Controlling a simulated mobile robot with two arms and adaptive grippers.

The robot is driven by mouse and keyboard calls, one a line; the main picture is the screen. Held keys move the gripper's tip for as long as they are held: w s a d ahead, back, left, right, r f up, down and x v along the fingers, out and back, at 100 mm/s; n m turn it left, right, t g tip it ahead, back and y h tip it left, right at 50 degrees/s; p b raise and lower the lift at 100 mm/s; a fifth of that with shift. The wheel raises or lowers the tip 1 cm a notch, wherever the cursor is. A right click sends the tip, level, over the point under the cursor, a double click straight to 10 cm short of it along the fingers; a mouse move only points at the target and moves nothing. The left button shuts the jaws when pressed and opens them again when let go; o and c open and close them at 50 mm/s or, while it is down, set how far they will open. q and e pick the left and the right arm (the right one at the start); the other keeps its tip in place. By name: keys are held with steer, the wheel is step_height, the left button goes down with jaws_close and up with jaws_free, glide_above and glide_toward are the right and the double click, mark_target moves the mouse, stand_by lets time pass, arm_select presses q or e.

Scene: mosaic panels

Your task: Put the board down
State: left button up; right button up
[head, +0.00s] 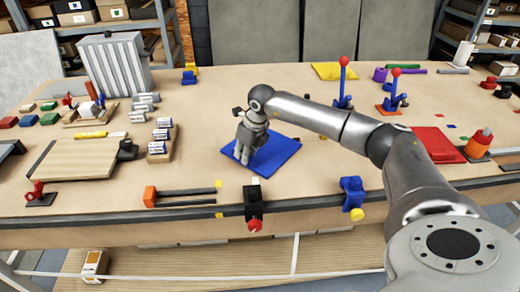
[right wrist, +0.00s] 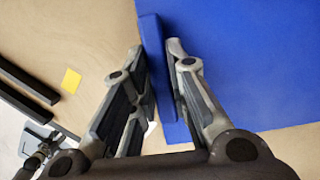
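A flat blue board (head: 275,157) is at the middle of the table, level or nearly so. I cannot tell whether it rests fully on the table or sits just above it. My right gripper (head: 243,158) points down at its left edge. In the right wrist view the blue board (right wrist: 250,65) fills the upper right. A raised blue strip along its edge (right wrist: 152,45) lies between the two fingertips of my right gripper (right wrist: 157,58), which look closed on it. The fingers hide part of the strip. My left gripper is not in view.
A wooden board (head: 75,165) and a battery tray (head: 159,150) stand to the left. Black bars with an orange end (head: 150,196) and a black clamp (head: 254,203) line the front edge. A red panel (head: 436,143) lies right. Table behind the blue board is mostly clear.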

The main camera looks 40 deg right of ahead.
jaws_close()
steer(key=shift+r, duration=0.15)
